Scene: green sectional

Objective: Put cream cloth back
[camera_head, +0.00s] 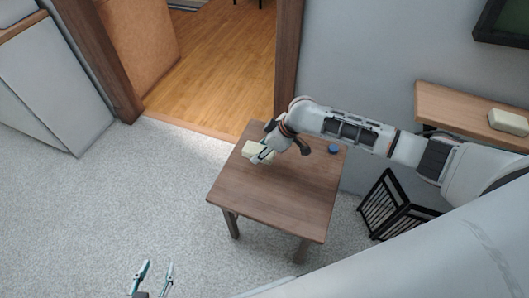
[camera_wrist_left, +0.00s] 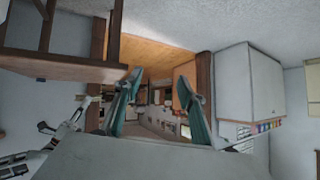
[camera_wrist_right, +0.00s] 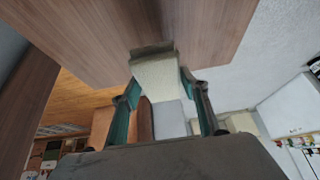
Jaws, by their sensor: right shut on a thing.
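A folded cream cloth (camera_head: 257,149) is at the far left part of the wooden table (camera_head: 275,200). My right gripper (camera_head: 262,156) is shut on it; the cloth also shows between both fingers in the right wrist view (camera_wrist_right: 158,75). The cloth is at or just above the tabletop; I cannot tell if it touches. A second cream block-like folded piece (camera_head: 508,122) lies on the wooden wall shelf (camera_head: 450,106) at the right. My left gripper (camera_head: 154,276) is open and empty, low at the front left, away from the table; its parted fingers show in the left wrist view (camera_wrist_left: 160,95).
A small blue round thing (camera_head: 334,149) is on the table's right back edge, near my right arm. A black slatted rack (camera_head: 395,208) stands on the floor right of the table. A doorway is behind; the carpet (camera_head: 150,200) at left is clear.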

